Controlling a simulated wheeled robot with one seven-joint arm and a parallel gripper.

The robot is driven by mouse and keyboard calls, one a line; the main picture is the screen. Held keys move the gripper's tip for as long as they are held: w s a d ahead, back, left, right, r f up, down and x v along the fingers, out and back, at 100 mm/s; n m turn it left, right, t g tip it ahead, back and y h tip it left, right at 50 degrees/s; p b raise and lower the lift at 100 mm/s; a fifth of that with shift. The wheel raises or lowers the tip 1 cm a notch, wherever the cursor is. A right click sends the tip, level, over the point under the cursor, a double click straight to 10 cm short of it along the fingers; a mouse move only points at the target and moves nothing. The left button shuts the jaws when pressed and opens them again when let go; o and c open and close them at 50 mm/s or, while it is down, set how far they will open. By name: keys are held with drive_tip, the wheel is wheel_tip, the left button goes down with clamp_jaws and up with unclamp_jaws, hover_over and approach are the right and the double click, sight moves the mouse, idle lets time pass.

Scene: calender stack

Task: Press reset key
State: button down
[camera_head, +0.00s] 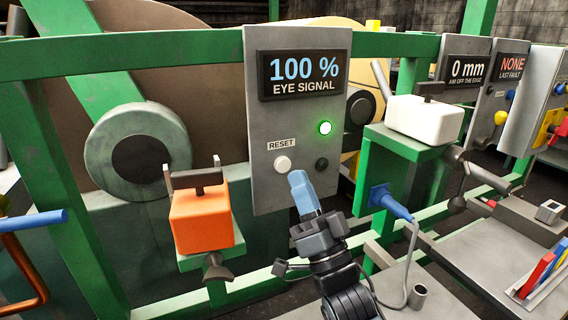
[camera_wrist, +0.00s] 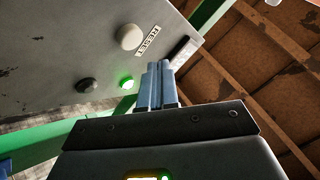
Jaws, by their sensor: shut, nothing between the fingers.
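The reset key is a round white button (camera_head: 282,164) under a RESET label (camera_head: 281,144) on a grey panel (camera_head: 264,190). It also shows in the wrist view (camera_wrist: 131,37), up and left of my fingertips. My gripper (camera_head: 298,177) has blue fingers that are shut together and empty. In the head view its tips are just right of and below the key, in front of the panel. In the wrist view the fingers (camera_wrist: 158,68) point towards the panel, and the key looks uncovered. I cannot tell how far the tips are from the panel face.
A display (camera_head: 301,75) reads "100 % EYE SIGNAL" above a lit green lamp (camera_head: 325,128) and a dark button (camera_head: 322,164). An orange block (camera_head: 202,217) stands left of the panel, a white box (camera_head: 424,119) right. A blue plug with a cable (camera_head: 390,202) is right of my arm.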

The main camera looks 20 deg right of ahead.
drive_tip(key=s, duration=0.3)
idle(0.9)
drive_tip(key=s+f+n+g+h, duration=0.15)
drive_tip(key=s+f+g, duration=0.4)
drive_tip(key=s, duration=0.75)
drive_tip(key=s+f+n+g+h, duration=0.1)
drive_tip(key=s+f+n+g, duration=0.15)
drive_tip(key=s+f, duration=0.9)
drive_tip(key=s+r+n+g, duration=0.2)
drive_tip(key=s+r+g, duration=0.1)
drive_tip(key=s, duration=1)
drive_tip(key=shift+s+a+r+g, duration=0.15)
drive_tip(key=shift+s+r+g, duration=0.1)
drive_tip(key=shift+s+g, duration=0.25)
drive_tip(key=shift+w, duration=0.1)
